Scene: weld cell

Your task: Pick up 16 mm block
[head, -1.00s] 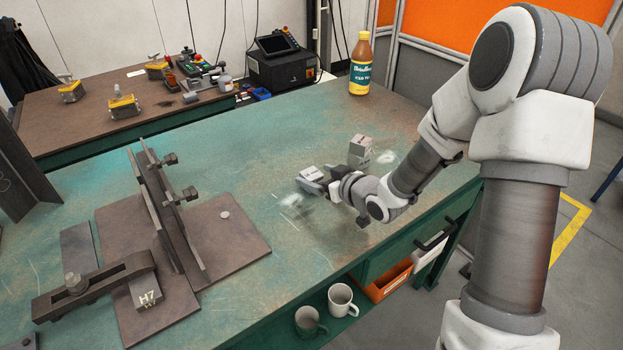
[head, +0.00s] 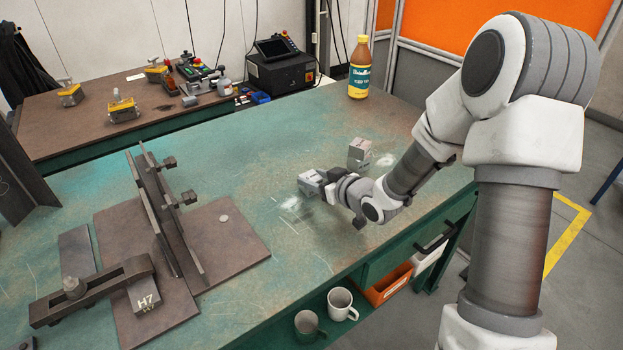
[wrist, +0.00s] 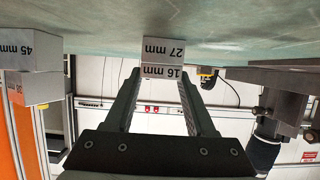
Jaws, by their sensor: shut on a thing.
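The 16 mm block (wrist: 161,71) is a small grey block with its label facing the wrist camera. The wrist view is upside down, and this block rests on top of the 27 mm block (wrist: 163,50), which stands on the table. My gripper (wrist: 160,75) is shut on the 16 mm block, one finger at each side. In the head view my gripper (head: 316,186) is low over the bench, at the small block stack (head: 309,179). The fingers are partly hidden there by my wrist, and the labels are too small to read.
A second stack (head: 358,153) stands to the right, with the 45 mm block (wrist: 30,48) at its bottom. A brown fixture plate (head: 222,240) with upright plates lies left. A yellow bottle (head: 360,66) stands at the back. Bare green bench (head: 245,150) lies between.

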